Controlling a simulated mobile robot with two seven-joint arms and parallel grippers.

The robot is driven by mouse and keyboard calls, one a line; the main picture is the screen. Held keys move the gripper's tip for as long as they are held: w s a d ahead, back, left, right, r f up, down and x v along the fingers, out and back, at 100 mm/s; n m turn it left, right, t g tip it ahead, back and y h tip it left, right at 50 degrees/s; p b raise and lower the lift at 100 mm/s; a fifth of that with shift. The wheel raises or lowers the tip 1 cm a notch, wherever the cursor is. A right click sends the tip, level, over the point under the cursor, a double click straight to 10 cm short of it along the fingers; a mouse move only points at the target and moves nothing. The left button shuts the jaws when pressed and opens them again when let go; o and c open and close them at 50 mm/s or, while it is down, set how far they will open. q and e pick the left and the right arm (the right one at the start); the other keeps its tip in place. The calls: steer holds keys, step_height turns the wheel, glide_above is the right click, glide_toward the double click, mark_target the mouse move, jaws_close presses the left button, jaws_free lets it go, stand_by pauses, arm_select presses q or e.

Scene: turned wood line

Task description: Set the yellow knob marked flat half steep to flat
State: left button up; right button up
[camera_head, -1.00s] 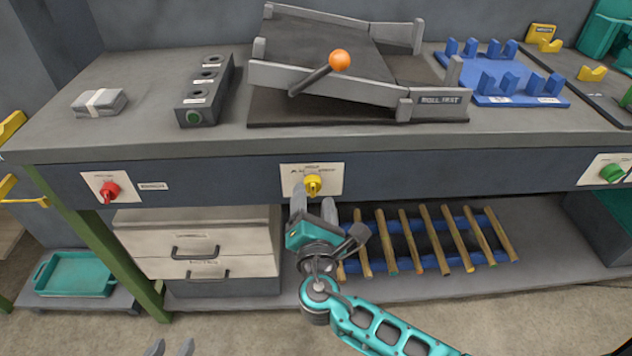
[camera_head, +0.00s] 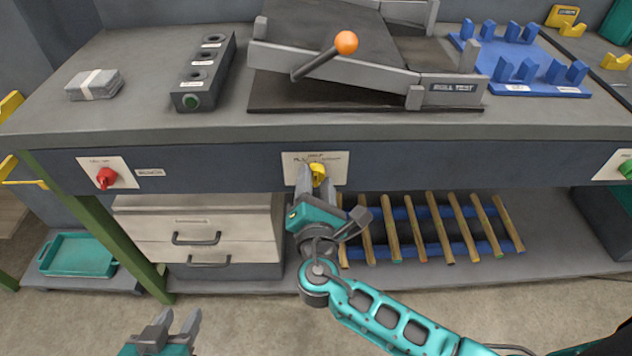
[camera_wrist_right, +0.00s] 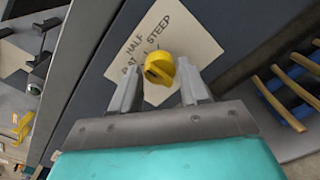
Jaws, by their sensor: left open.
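The yellow knob (camera_head: 318,172) sits on a white label plate (camera_head: 296,170) on the front face of the bench. My right gripper (camera_head: 318,184) is at the knob, pointing up at it from below. In the right wrist view the knob (camera_wrist_right: 160,68) lies between the two fingertips of the right gripper (camera_wrist_right: 160,88). Whether both fingers press on it I cannot tell. The plate (camera_wrist_right: 190,42) reads half and steep, with flat partly hidden; the knob's exact setting is unclear. My left gripper (camera_head: 178,322) is open and empty, low at the front, far from the knob.
A red knob (camera_head: 106,178) is at the left of the bench front and a green knob (camera_head: 627,169) at the right. A tilted ramp with an orange-ended lever (camera_head: 346,42) stands above. Drawers (camera_head: 200,232) and wooden rods (camera_head: 432,228) are below.

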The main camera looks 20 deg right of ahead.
steer(key=c, duration=0.7)
steer(key=shift+o, duration=0.2)
arm_select(q)
steer(key=shift+r, duration=0.1)
arm_select(e)
steer(key=shift+r+n+p, duration=0.2)
steer(key=shift+n+p, duration=0.8)
steer(key=shift+p, duration=0.15)
steer(key=n+p, duration=0.3)
steer(key=shift+n+p, duration=0.7)
steer(key=shift+n, duration=0.4)
arm_select(q)
steer(key=shift+y, duration=0.4)
steer(key=shift+s+a+r+p, duration=0.25)
steer(key=shift+s+a+r, duration=0.15)
steer(key=shift+a+r, duration=0.45)
steer(key=shift+s+a+r+p, duration=0.25)
steer(key=shift+s+a+r, duration=0.1)
steer(key=shift+a+r, duration=0.4)
arm_select(e)
steer(key=shift+n, duration=0.9)
steer(key=shift+w+d+f, duration=0.1)
arm_select(q)
steer(key=shift+s+d, duration=0.1)
